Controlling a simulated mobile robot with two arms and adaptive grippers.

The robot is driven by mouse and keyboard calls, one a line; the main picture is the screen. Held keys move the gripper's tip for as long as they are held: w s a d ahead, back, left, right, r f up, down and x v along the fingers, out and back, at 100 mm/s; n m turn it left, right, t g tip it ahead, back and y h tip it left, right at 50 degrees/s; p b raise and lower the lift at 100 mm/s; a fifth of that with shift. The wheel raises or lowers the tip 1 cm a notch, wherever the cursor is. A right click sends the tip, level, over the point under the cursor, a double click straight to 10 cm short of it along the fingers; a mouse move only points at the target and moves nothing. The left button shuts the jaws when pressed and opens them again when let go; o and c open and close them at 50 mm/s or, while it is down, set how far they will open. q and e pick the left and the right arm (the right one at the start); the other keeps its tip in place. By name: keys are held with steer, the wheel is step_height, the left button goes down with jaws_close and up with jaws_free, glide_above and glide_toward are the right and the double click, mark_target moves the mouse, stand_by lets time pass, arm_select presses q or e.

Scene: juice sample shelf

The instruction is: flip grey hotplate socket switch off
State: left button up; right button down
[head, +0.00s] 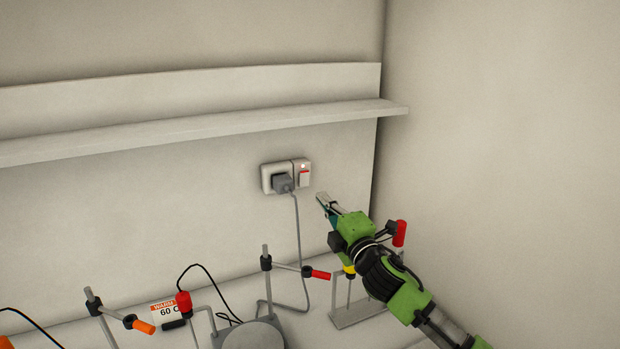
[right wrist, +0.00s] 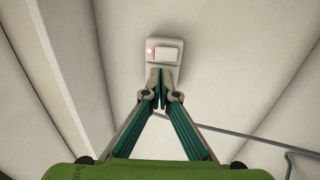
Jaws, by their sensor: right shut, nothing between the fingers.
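The white wall socket (head: 266,178) is on the back wall, with a grey plug (head: 283,183) in its left part. Its switch (head: 304,178) is in the right part, with red showing at the rocker and a small lit lamp above it. In the right wrist view the switch (right wrist: 167,51) is just beyond the fingertips, with the lit lamp at its left. My right gripper (head: 321,199) is shut and empty, below and right of the switch; its closed tips (right wrist: 160,76) overlap the lower socket edge in the right wrist view. Contact cannot be told. My left gripper is not in view.
A long shelf (head: 220,125) runs along the wall above the socket. A grey cord (head: 298,235) hangs from the plug. Below are a hotplate (head: 262,335), stands with red and orange clamps (head: 320,274), and a "WARM 60 C" label (head: 163,310). A side wall (head: 510,150) is at the right.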

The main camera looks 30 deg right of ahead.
mark_target(306, 175)
steer(key=w, duration=0.2)
steer(key=w+r+p, duration=0.1)
steer(key=w, duration=0.1)
steer(key=w+p, duration=0.1)
steer(key=w, duration=0.2)
steer(key=shift+w+d+r, duration=0.1)
steer(key=shift+d+r, duration=0.05)
steer(key=shift+w+p, duration=0.4)
steer(key=shift+w, duration=0.4)
steer(key=shift+w+d, duration=0.1)
steer(key=shift+w+r, duration=0.2)
steer(key=shift+s, duration=0.1)
steer(key=shift+f, duration=0.1)
